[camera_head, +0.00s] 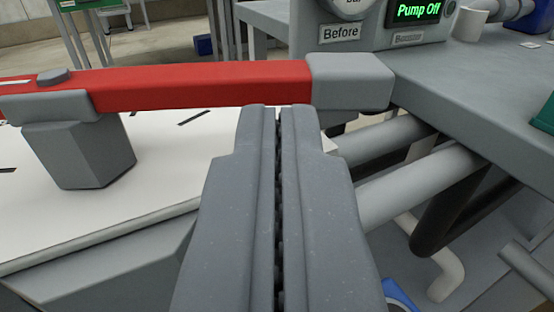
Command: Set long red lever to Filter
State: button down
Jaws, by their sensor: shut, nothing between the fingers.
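The long red lever (205,86) runs across the upper left of the view, roughly level. Its right end has a grey tip (350,80). Its left part sits on a grey pivot post (80,150) that stands on a white plate (170,165) with short black marks. My gripper (278,108) points forward in the middle, with its fingers closed together and empty. The fingertips appear just below the lever, near where the red bar meets the grey tip. I cannot tell whether they touch it. No label reading Filter is legible.
Grey pipes (420,185) run below the bench, right of my gripper. A blue object (398,295) is at the bottom.

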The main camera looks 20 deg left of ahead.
jog(key=shift+w+a, duration=0.1)
jog(key=shift+w, duration=0.4)
jog(key=shift+w, duration=0.15)
jog(key=shift+w+r+n+g+y+b, duration=0.25)
jog(key=shift+w+n+g+y+b, duration=0.15)
jog(key=shift+w+n+y+b, duration=0.45)
jog(key=shift+s+r+y, duration=0.1)
jog(key=shift+s+y, duration=0.1)
jog(key=shift+y, duration=0.05)
